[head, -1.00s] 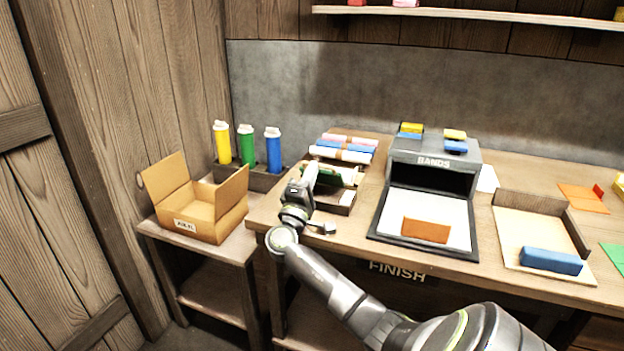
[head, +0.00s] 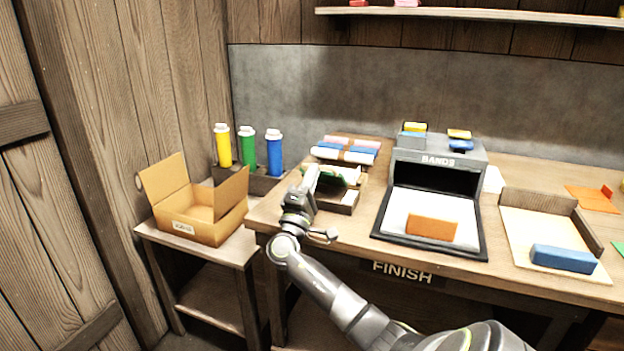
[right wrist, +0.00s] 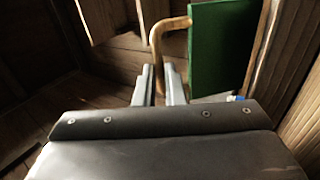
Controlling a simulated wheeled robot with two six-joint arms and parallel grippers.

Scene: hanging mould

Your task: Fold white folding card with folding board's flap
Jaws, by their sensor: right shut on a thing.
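My right gripper (head: 310,176) is at the left end of the bench, over a small dark-brown holder or board (head: 345,207). In the right wrist view its fingers (right wrist: 160,82) are shut on a bent tan handle (right wrist: 157,42). The handle runs to an upright green panel (right wrist: 216,48), which looks like the folding board's flap. In the head view only a sliver of green shows beside the gripper. A white piece (head: 350,174), perhaps the folding card, lies just right of the gripper. It is partly hidden, and its fold cannot be told. My left gripper is not in view.
The BANDS box (head: 436,152) stands right of the gripper, with an orange card (head: 431,229) in front. Rolls (head: 345,150) lie behind the gripper. A cardboard box (head: 198,226) and several bottles (head: 248,150) stand left. A tan tray (head: 525,222) with a blue block (head: 562,259) is right.

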